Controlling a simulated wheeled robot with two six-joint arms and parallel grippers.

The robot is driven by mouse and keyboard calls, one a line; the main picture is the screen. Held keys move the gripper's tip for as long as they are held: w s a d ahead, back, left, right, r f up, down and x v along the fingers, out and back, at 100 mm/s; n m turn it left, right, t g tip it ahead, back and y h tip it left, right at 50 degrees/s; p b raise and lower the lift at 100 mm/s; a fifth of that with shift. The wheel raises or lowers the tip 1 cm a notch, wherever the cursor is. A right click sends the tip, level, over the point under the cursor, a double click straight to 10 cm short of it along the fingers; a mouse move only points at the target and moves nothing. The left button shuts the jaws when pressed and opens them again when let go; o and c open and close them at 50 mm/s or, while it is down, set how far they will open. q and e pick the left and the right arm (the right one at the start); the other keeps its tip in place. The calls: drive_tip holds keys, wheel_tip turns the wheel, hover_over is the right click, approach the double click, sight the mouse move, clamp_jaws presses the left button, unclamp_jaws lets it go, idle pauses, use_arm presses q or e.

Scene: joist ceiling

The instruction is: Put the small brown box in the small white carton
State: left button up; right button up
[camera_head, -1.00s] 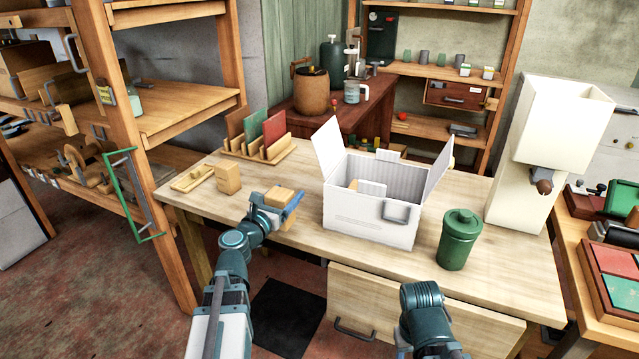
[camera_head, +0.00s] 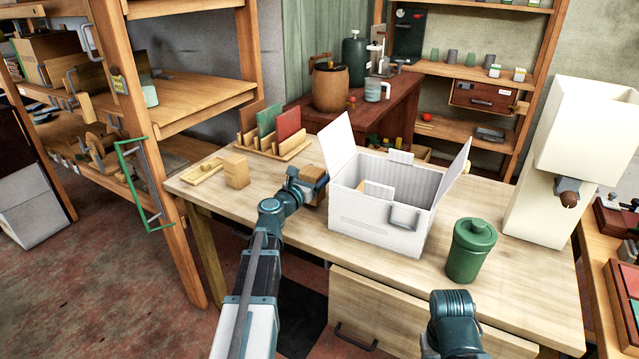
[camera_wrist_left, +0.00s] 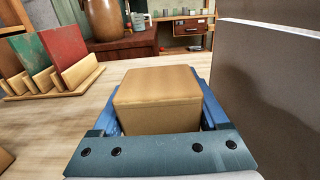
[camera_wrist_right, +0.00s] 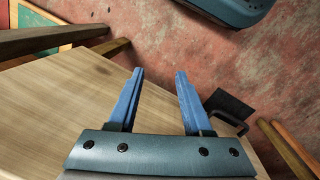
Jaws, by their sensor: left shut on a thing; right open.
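My left gripper (camera_head: 304,180) is shut on a small brown box (camera_head: 313,178), just left of the white carton (camera_head: 372,222) in the head view. The left wrist view shows the brown box (camera_wrist_left: 158,98) between the blue fingers, with the carton wall (camera_wrist_left: 266,90) close on its right. The carton stands on the table with flaps raised and its top open. Another brown box (camera_head: 236,170) stands on the table at the left. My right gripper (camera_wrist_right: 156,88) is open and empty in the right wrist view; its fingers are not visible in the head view.
A green lidded canister (camera_head: 470,250) stands right of the carton, near the table's front edge. A wooden rack (camera_head: 262,145) with coloured boards is behind, beside a small wooden tray (camera_head: 203,172). A white dispenser (camera_head: 545,165) stands at the right end.

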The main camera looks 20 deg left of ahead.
use_arm(q)
drive_tip(key=shift+f+b, duration=0.4)
drive_tip(key=shift+f, duration=0.5)
drive_tip(key=shift+f, duration=0.15)
drive_tip(key=o, duration=1.5)
drive_tip(key=shift+r, duration=0.3)
drive_tip(key=s, duration=0.8)
drive_tip(key=s+a, duration=0.1)
drive_tip(key=s, duration=0.3)
drive_tip(key=shift+f, duration=0.1)
